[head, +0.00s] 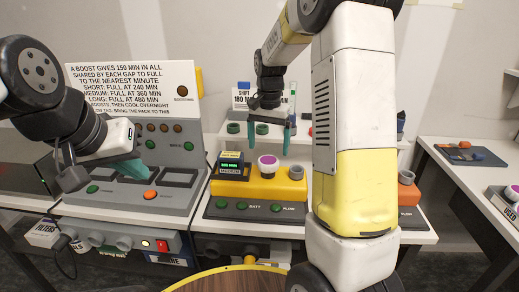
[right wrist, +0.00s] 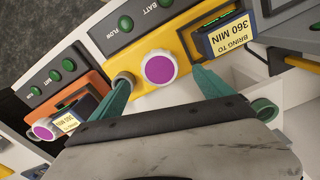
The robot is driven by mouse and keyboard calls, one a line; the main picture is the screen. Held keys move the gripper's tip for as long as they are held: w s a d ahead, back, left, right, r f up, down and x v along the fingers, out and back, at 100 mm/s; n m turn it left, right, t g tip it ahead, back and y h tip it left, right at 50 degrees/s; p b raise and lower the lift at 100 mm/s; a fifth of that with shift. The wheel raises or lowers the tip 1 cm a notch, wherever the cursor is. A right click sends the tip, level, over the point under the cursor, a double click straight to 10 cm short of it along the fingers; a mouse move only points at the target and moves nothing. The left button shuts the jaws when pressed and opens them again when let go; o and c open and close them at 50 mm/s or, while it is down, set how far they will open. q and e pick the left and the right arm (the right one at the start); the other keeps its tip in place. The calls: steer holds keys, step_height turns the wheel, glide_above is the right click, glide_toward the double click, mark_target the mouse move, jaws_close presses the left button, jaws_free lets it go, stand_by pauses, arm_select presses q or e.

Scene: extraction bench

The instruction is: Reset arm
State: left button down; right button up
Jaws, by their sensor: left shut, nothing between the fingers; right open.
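My left gripper (head: 132,168) is shut and empty, its teal fingers in front of the sloped grey control panel (head: 185,204) on the left. My right gripper (head: 270,136) is open, teal fingers apart, over the bench behind the yellow pack (head: 255,190). The right wrist view also shows its spread fingers (right wrist: 163,92) with nothing held between them. Beyond them lies the yellow pack (right wrist: 185,52) with a white, purple-topped cap (right wrist: 160,67) and a grey knob. Its label reads "BRING TO 360 MIN" in the wrist view. My right arm hides part of the bench in the head view.
An orange pack (head: 409,195) stands right of the yellow one, mostly behind my right arm. A sign board (head: 133,88) with boost times stands at the back left. A side table (head: 470,160) on the right holds a dark tray. A round wooden top (head: 235,281) is in front.

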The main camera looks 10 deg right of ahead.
steer(key=shift+r, duration=0.45)
steer(key=shift+s+r, duration=0.15)
steer(key=shift+r, duration=0.05)
steer(key=s+a+r+n+t+y, duration=0.1)
steer(key=s+r+n+t, duration=0.2)
steer(key=s, duration=0.9)
steer(key=s+a+r+n+t+y, duration=0.1)
steer(key=s+r+n+t, duration=0.2)
steer(key=s+r, duration=0.4)
steer(key=s+n, duration=0.1)
steer(key=s, duration=0.4)
steer(key=shift+a+r, duration=0.1)
steer(key=shift+c, duration=0.3)
